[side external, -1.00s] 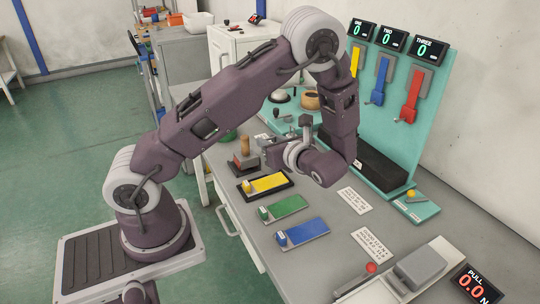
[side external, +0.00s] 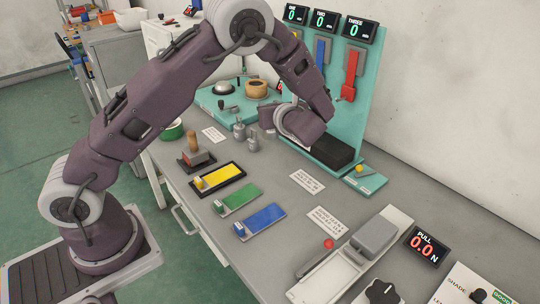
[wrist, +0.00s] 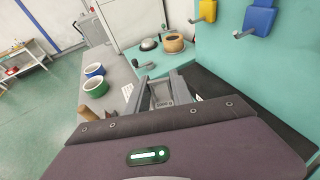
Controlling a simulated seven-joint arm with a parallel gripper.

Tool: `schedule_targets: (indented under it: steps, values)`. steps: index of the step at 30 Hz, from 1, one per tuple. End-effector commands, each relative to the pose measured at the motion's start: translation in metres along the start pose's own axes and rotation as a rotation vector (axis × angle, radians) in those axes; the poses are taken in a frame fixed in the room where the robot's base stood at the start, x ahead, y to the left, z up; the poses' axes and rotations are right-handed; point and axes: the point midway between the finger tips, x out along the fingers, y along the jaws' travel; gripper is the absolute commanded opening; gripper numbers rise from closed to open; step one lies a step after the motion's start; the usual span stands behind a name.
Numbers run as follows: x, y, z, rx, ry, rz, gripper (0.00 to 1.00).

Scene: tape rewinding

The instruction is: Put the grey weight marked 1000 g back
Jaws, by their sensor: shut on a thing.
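My gripper (wrist: 166,90) is shut on a grey thing (wrist: 160,97), which looks like the grey weight; no mark can be read on it.
A teal base carries a bell (side external: 224,88) and a tape roll (side external: 256,88) behind my gripper. A teal board (side external: 372,75) with hooks and displays stands at the right. A stamp (side external: 197,155) and a yellow pad (side external: 219,178) lie in front.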

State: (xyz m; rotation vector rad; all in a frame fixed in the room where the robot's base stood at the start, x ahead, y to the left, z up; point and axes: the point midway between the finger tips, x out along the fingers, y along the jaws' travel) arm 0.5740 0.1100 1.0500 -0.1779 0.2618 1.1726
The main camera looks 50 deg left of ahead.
Motion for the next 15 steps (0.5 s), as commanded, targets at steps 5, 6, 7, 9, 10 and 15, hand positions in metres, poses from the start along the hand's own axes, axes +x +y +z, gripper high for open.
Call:
schedule_targets:
  steps: [5, 6, 7, 9, 10, 15]
  values:
    - [0.011, -0.001, -0.035, 0.007, -0.003, -0.002, 0.0]
    - [0.013, -0.001, -0.041, 0.006, -0.003, -0.002, 0.0]
    - [0.015, -0.001, -0.046, 0.005, -0.003, -0.002, 0.0]
    - [0.017, -0.001, -0.053, 0.003, -0.003, -0.002, 0.0]
    - [0.018, -0.001, -0.057, 0.002, -0.003, -0.002, 0.0]
    - [0.027, -0.001, -0.084, 0.003, -0.003, -0.002, 0.0]
